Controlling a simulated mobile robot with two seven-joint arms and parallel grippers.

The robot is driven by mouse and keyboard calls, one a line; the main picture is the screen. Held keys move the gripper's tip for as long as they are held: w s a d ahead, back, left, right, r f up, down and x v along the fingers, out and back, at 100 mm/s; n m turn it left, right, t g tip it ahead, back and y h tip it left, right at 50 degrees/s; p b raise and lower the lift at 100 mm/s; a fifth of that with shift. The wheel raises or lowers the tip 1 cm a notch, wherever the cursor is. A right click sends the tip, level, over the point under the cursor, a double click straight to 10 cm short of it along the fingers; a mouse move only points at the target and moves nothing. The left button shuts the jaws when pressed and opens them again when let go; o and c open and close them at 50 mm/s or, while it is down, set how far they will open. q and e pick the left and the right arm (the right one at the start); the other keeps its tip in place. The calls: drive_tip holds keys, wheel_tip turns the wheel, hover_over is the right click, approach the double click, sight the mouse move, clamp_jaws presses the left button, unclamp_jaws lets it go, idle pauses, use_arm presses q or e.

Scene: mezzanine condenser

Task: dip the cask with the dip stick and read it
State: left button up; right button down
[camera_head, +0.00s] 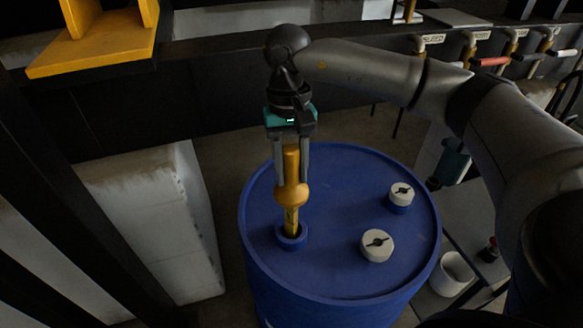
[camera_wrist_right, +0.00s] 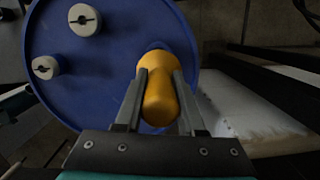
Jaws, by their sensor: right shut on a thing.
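The blue cask (camera_head: 330,190) stands upright in the middle of the head view, and its top fills much of the right wrist view (camera_wrist_right: 100,75). My right gripper (camera_head: 291,180) is above the cask's left side, shut on the yellow dip stick (camera_head: 291,195). The stick is about upright, its lower end at the open collar (camera_head: 291,238) in the cask top. How far it reaches inside is hidden. In the right wrist view the stick's yellow handle (camera_wrist_right: 160,95) sits between the fingers. My left gripper is not in view.
Two white caps (camera_head: 377,245) (camera_head: 402,193) sit on the cask top, right of the collar. A pale block (camera_head: 150,215) stands to the left. A white cup (camera_head: 452,273) stands at lower right. Labelled taps (camera_head: 480,62) line the back shelf. A yellow stand (camera_head: 95,45) is at upper left.

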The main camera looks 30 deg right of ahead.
use_arm(q)
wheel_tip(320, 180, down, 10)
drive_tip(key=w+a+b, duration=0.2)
drive_tip(key=b, duration=0.8)
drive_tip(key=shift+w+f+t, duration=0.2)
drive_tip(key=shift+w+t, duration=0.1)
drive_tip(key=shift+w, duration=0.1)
idle(0.4)
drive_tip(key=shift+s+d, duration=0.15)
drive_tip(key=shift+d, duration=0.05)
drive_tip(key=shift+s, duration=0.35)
